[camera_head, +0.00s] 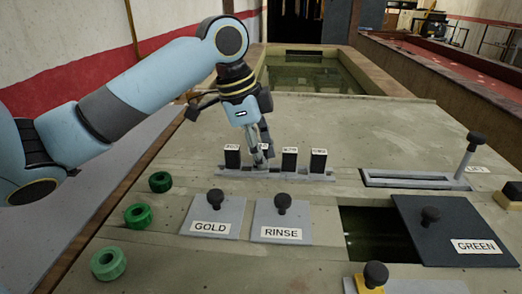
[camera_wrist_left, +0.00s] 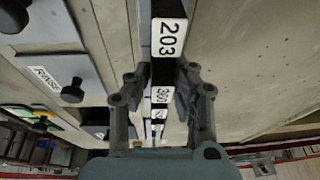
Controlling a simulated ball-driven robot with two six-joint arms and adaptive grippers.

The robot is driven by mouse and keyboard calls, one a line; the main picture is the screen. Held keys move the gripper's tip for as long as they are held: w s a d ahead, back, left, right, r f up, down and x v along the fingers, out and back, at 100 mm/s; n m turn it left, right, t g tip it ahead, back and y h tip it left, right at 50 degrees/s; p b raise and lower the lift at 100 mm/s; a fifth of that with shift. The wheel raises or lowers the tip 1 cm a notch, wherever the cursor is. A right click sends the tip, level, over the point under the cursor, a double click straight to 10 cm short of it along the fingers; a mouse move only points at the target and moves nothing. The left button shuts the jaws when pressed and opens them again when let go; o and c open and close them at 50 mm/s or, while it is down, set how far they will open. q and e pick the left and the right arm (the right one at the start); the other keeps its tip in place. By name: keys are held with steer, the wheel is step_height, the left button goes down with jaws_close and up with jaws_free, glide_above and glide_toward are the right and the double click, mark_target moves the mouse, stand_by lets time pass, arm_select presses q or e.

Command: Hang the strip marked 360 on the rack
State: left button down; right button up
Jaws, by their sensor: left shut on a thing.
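The rack rail (camera_head: 285,174) is a low grey bar on the deck, with several dark strips with white labels standing along it. My left gripper (camera_head: 262,152) comes down on the rail at the second strip from the left, its fingers shut on the strip marked 360. That strip's label (camera_wrist_left: 162,95) shows between the fingers (camera_wrist_left: 162,78) in the left wrist view. The strip marked 203 (camera_wrist_left: 168,38) stands beside it; it is the leftmost strip (camera_head: 232,157) in the head view. I cannot tell whether the held strip is fully seated. My right gripper is not in view.
Lids marked GOLD (camera_head: 212,215), RINSE (camera_head: 283,219) and GREEN (camera_head: 452,230) lie nearer me, with an open dark tank (camera_head: 375,235) beside GREEN. Green rings (camera_head: 108,263) sit at left. A slotted lever plate (camera_head: 420,180) is at right. The deck behind the rail is clear.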

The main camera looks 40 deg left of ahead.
arm_select(q)
steer(key=shift+f, duration=0.25)
steer(key=c, duration=1.1)
jaws_free()
step_height(320, 180, up, 2)
steer(key=shift+r+p, duration=0.15)
steer(key=shift+p, duration=1.1)
step_height(320, 180, up, 5)
steer(key=p, duration=0.5)
steer(key=shift+p, duration=0.4)
